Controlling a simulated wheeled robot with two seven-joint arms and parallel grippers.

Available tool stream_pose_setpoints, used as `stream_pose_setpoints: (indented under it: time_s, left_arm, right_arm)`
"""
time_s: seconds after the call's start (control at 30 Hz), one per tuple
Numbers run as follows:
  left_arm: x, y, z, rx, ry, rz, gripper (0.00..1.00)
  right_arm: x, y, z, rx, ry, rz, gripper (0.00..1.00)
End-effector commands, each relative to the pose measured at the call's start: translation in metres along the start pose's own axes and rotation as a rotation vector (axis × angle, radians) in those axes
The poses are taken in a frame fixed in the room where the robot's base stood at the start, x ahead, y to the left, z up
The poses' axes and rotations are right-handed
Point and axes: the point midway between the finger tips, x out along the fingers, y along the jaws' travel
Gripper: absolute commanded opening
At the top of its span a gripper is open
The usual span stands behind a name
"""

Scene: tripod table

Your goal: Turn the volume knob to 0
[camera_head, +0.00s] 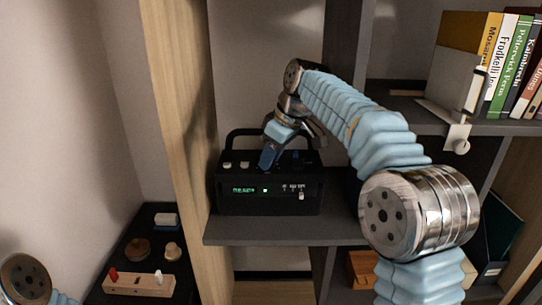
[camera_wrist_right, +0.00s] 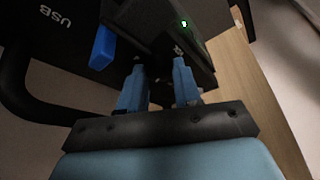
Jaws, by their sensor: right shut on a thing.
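A black radio (camera_head: 268,205) with a carry handle stands on the grey shelf. Its front has a green lit display (camera_head: 243,190) and a small slider (camera_head: 301,195). My right gripper (camera_head: 267,160) reaches down onto the radio's top, between pale buttons (camera_head: 228,165) on the left and a blue button on the right. In the right wrist view, its two blue fingers (camera_wrist_right: 158,82) straddle a dark part of the radio, which I take to be the volume knob. The fingers mostly hide the knob, and its setting cannot be read. The blue button (camera_wrist_right: 103,47) is beside the fingers. My left gripper is out of view.
The handle (camera_head: 232,142) arches behind the gripper. A wooden upright (camera_head: 180,110) borders the shelf (camera_head: 275,234) on the left. Books (camera_head: 500,65) stand at upper right. A low dark surface at lower left holds a wooden block with pegs (camera_head: 138,284) and small items.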

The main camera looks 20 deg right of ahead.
Motion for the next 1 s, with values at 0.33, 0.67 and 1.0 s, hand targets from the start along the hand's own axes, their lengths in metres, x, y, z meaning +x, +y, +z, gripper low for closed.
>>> stream_pose_setpoints:
  time_s: [0.33, 0.67, 1.0]
  left_arm:
    - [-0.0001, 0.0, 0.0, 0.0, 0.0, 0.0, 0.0]
    - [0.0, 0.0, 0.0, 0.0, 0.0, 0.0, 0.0]
    - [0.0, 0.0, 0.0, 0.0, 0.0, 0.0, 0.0]
  right_arm:
    - [-0.0004, 0.0003, -0.0001, -0.009, 0.0, -0.003, 0.02]
    - [-0.0001, 0.0002, 0.0, -0.008, 0.0, -0.003, 0.59]
    - [-0.0073, 0.001, -0.0037, -0.008, 0.001, -0.001, 0.59]
